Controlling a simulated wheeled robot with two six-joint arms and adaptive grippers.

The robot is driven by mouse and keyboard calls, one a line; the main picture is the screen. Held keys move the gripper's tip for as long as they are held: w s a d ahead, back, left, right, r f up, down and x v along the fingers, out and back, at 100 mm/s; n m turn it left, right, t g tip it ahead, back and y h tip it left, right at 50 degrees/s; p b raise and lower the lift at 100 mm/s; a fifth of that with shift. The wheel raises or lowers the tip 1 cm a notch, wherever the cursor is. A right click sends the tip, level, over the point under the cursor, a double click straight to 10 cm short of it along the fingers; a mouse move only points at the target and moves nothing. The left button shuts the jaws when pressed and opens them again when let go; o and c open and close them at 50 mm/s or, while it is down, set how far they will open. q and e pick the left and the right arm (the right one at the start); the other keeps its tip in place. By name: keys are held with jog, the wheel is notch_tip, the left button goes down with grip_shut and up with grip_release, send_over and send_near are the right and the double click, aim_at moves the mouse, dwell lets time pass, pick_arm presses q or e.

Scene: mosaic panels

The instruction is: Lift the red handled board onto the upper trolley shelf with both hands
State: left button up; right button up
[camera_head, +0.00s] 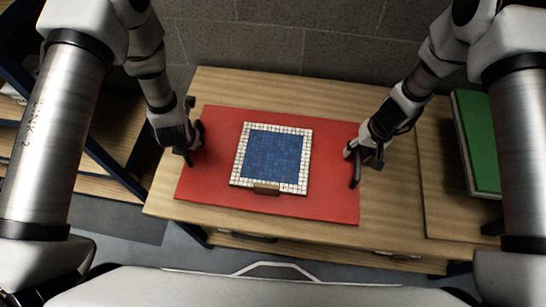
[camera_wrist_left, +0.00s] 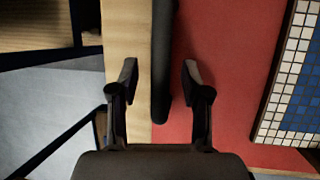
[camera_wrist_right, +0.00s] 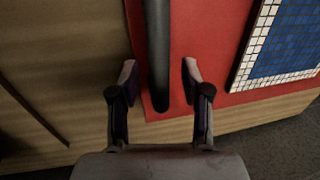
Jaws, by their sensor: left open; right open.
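The red board (camera_head: 215,180) lies flat on a wooden table. A dark bar handle runs along each side; the left handle (camera_wrist_left: 163,60) and the right handle (camera_wrist_right: 157,50) show in the wrist views. My left gripper (camera_head: 190,155) is open at the left side, its fingers on either side of the left handle. My right gripper (camera_head: 360,165) is open at the right side, its fingers on either side of the right handle. Neither gripper is closed on a handle. In the head view the grippers partly hide the handles. Wooden shelves in a dark blue frame (camera_head: 118,170), seemingly the trolley, stand at the left.
A blue mosaic panel with a white tile border (camera_head: 236,168) lies on the red board, with a small brown block (camera_head: 266,188) at its front edge. A green board (camera_head: 480,140) lies on the wooden surface at the right. A grey block wall (camera_head: 270,40) stands behind.

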pick_arm(q)
jog(key=shift+w+f, duration=0.1)
pick_arm(e)
jog(key=shift+f, duration=0.1)
pick_arm(q)
jog(key=shift+c, duration=0.4)
pick_arm(e)
jog(key=shift+c, duration=0.3)
pick_arm(q)
grip_shut()
pick_arm(e)
grip_shut()
pick_arm(q)
jog(key=shift+r, duration=0.3)
pick_arm(e)
jog(key=shift+r, duration=0.2)
